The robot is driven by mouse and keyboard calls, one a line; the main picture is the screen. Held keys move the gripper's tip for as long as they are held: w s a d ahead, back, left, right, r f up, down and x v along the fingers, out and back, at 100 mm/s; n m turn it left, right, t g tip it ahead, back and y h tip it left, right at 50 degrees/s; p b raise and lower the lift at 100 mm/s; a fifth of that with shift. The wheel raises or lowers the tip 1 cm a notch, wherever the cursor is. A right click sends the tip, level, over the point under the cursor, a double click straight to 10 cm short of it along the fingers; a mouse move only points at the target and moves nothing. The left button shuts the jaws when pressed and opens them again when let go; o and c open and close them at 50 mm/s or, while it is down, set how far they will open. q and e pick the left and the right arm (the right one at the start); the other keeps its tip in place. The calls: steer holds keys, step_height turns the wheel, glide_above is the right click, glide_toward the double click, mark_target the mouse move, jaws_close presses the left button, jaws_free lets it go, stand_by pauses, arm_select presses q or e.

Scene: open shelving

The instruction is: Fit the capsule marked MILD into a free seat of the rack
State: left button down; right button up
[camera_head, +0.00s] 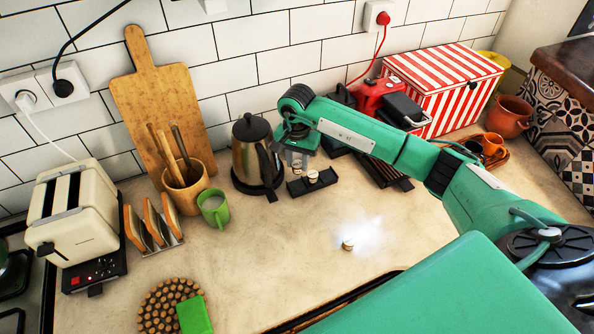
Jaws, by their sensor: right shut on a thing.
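My right gripper (297,163) points down over the left part of the small dark rack (327,183). It is shut on a small pale capsule, mostly hidden between its fingers; I cannot read any mark on it. Another pale capsule (312,177) stands upright in the rack, just right of the gripper. A third capsule (347,245) lies loose on the counter, in front and to the right, beside a bright glare. Whether the held capsule touches the rack I cannot tell. No marking is legible. My left gripper is not in view.
A kettle (252,150) stands close left of the rack; a dark slatted item (383,172) lies to its right. A green mug (214,208), toast rack (160,237) and toaster (72,215) are left. The counter (270,260) in front is mostly clear.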

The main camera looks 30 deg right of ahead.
step_height(320, 180, down, 2)
steer(key=shift+f, duration=0.15)
step_height(320, 180, down, 3)
steer(key=shift+f+p, duration=0.2)
steer(key=shift+p, duration=0.65)
steer(key=shift+f, duration=0.3)
steer(key=shift+f, duration=0.1)
steer(key=shift+f+b, duration=0.1)
steer(key=shift+b, duration=0.2)
steer(key=o, duration=0.9)
steer(key=shift+o, duration=0.2)
